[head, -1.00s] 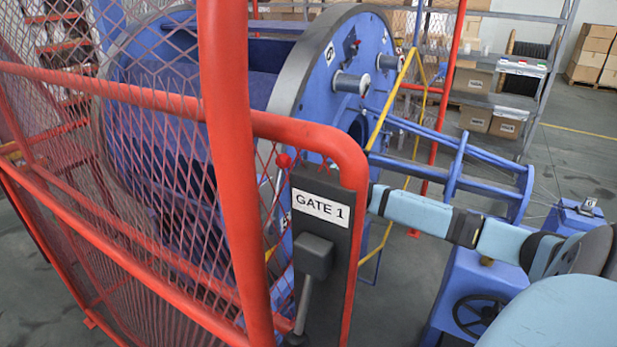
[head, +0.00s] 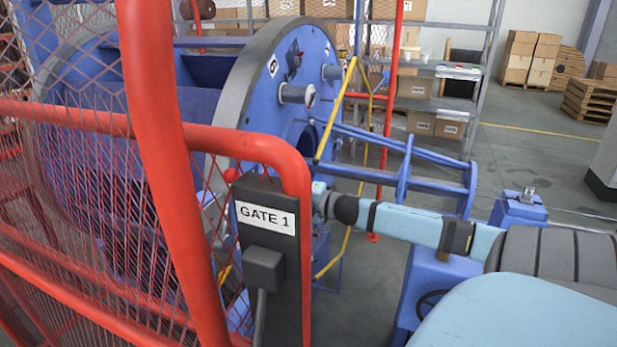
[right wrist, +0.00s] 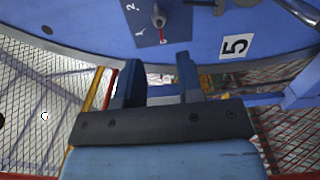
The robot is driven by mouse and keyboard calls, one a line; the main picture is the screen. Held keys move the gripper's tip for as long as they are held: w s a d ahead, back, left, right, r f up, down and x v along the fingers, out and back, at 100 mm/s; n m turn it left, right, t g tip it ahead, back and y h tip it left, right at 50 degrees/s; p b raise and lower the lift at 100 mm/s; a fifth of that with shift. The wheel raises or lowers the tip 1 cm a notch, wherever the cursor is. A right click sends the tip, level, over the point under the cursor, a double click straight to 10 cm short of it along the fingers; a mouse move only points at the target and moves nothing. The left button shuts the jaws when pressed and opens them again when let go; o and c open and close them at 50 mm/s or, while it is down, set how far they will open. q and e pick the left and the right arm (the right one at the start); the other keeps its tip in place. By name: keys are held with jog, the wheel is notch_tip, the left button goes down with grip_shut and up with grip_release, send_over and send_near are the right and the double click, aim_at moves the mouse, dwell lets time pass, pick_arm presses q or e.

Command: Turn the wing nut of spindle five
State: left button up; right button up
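In the right wrist view a small grey knob (right wrist: 158,18) with a red mark below it sits on a dark blue plate with digits, on the blue disc (right wrist: 90,22). It may be the wing nut; I cannot tell for sure. A white label "5" (right wrist: 235,46) is to its right. My right gripper (right wrist: 157,72) is open and empty, its two dark blue fingers apart and pointing at the disc below the knob. In the head view my right arm reaches in from the right and its gripper is hidden behind the gate post. My left gripper is not in view.
The orange-red mesh guard (head: 150,120) and the black "GATE 1" post (head: 270,260) stand in front of the strander's blue disc (head: 262,110). A yellow bar (head: 335,110) and blue struts (head: 400,170) are close to my arm. Shelving with boxes (head: 415,85) stands behind.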

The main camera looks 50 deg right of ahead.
jog(key=shift+v, duration=2.8)
